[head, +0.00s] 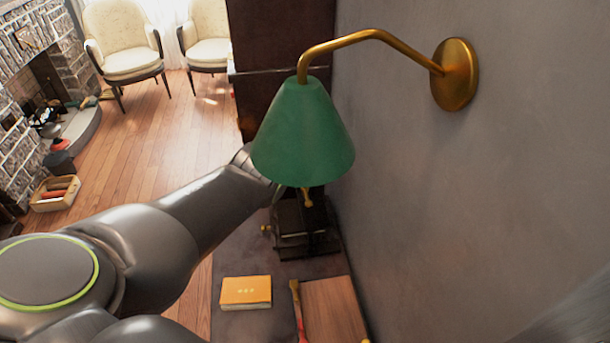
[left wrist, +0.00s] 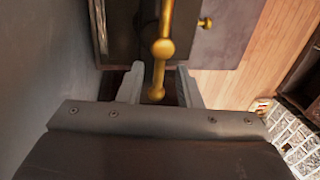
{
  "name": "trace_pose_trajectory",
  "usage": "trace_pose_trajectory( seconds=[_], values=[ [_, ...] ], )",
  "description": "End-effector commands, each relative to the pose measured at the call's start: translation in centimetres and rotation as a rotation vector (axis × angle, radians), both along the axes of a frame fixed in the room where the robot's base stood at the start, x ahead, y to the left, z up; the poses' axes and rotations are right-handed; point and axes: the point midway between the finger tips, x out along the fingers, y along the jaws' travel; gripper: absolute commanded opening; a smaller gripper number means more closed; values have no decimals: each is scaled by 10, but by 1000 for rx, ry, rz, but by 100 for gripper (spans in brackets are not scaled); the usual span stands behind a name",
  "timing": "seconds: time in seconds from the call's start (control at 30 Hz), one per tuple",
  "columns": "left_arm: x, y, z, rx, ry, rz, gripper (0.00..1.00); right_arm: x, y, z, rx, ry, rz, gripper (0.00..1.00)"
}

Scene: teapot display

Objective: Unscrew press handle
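The press (head: 300,230) is a dark block-like thing with brass parts, standing on the dark tabletop beside the wall. Its brass handle (head: 308,198) shows just below the green lampshade. In the left wrist view the brass handle (left wrist: 160,72) is a bar with ball ends, and it lies between the two fingers of my left gripper (left wrist: 160,78). The fingers are apart, with a visible gap on both sides of the bar. In the head view the lampshade hides the left gripper's fingers. My right gripper is not in view.
A green wall lamp (head: 303,135) on a brass arm hangs in front of the press. A yellow book (head: 246,291) and a brown board (head: 333,310) lie on the tabletop. The grey wall (head: 470,210) is close on the right. Chairs stand far back.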

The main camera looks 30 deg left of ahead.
Motion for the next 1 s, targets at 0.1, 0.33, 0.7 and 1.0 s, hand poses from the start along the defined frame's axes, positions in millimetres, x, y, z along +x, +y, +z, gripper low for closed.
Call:
trace_pose_trajectory(
  seconds=[0.1,0.33,0.7,1.0],
  values=[
    [0,0,0,0,0,-1,32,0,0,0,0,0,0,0],
    [3,-3,18,0,-3,-2,32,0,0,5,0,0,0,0],
    [14,-16,98,0,-6,-2,32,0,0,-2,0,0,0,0],
    [20,-24,155,0,-4,-1,32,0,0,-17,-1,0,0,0]
  ],
)
